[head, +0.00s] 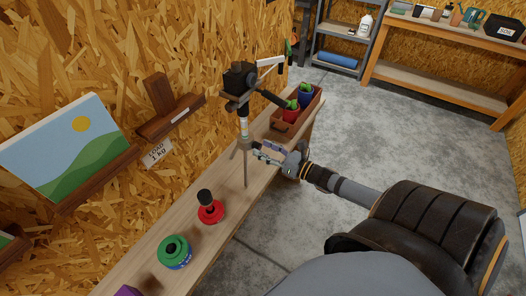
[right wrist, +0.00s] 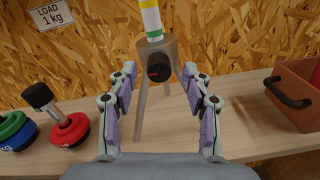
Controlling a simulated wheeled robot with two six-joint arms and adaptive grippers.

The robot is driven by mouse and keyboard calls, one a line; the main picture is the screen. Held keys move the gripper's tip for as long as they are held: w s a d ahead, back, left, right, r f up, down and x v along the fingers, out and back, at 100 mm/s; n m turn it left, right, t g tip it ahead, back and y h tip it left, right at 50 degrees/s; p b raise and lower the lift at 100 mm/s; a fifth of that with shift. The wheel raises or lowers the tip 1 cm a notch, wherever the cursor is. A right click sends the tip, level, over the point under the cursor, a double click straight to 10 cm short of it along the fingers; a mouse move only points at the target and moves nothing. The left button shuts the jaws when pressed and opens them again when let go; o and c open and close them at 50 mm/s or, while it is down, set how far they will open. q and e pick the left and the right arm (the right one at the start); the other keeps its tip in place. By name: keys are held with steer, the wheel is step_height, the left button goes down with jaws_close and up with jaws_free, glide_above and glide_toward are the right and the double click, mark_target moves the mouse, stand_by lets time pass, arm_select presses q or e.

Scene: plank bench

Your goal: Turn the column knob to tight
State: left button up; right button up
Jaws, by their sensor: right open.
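A tripod with a black camera (head: 238,78) on top stands on the plank bench (head: 150,250). In the right wrist view its column (right wrist: 151,20) has white, green and yellow bands above a grey collar. In the head view my right gripper (head: 264,153) is beside the tripod, and the knob is not clearly visible. My left gripper is not in view.
A red weight with a black grip (head: 210,213) and a green weight (head: 174,252) sit nearer on the bench. A brown box (head: 283,127) with potted plants stands beyond the tripod. A picture (head: 70,150) and a small shelf line the wall.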

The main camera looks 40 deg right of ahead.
steer(key=shift+w+a+r, duration=0.15)
steer(key=shift+w+a, duration=0.1)
steer(key=shift+w, duration=0.1)
jaws_close()
